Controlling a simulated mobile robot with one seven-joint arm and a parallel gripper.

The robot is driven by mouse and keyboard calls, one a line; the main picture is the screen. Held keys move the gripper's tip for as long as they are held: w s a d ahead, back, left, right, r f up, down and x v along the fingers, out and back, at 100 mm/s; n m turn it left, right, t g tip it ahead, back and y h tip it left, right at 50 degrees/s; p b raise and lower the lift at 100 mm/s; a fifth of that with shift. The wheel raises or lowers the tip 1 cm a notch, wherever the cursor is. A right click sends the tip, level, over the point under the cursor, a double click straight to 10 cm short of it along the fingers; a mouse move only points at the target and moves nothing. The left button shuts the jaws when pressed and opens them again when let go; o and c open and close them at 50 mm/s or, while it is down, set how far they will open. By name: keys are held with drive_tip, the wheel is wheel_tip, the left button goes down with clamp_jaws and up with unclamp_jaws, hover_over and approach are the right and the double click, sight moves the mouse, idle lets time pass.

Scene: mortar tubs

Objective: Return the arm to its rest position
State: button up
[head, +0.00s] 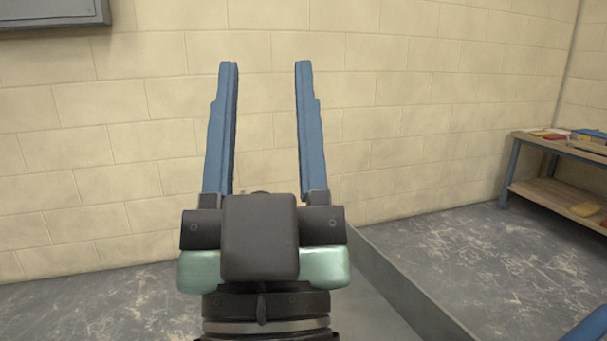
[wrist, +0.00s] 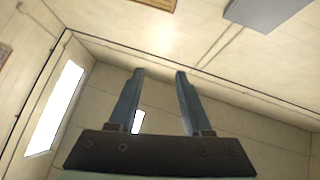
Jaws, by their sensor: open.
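My gripper (head: 265,70) stands in the middle of the head view, raised in front of a block wall, with its two long blue fingers pointing up. The fingers are spread apart, with bare wall showing between them. In the wrist view my gripper (wrist: 158,75) shows the same two fingers apart with nothing held. Behind them are the upper walls and the ceiling. No mortar tub shows in either view.
A wooden-shelved bench (head: 560,148) with several small items stands at the right by the wall. A grey raised edge (head: 405,290) runs along the floor right of my gripper. A grey panel (head: 50,14) hangs at upper left. The air around the fingers is clear.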

wheel_tip(320, 180, up, 46)
drive_tip(key=s+d+m+h+p, duration=0.1)
drive_tip(key=s+d+p, duration=0.1)
drive_tip(key=p, duration=3.7)
drive_tip(key=shift+s+d+r+h+p, duration=0.2)
drive_tip(key=shift+d+h+p, duration=0.1)
drive_tip(key=shift+h+p, duration=0.1)
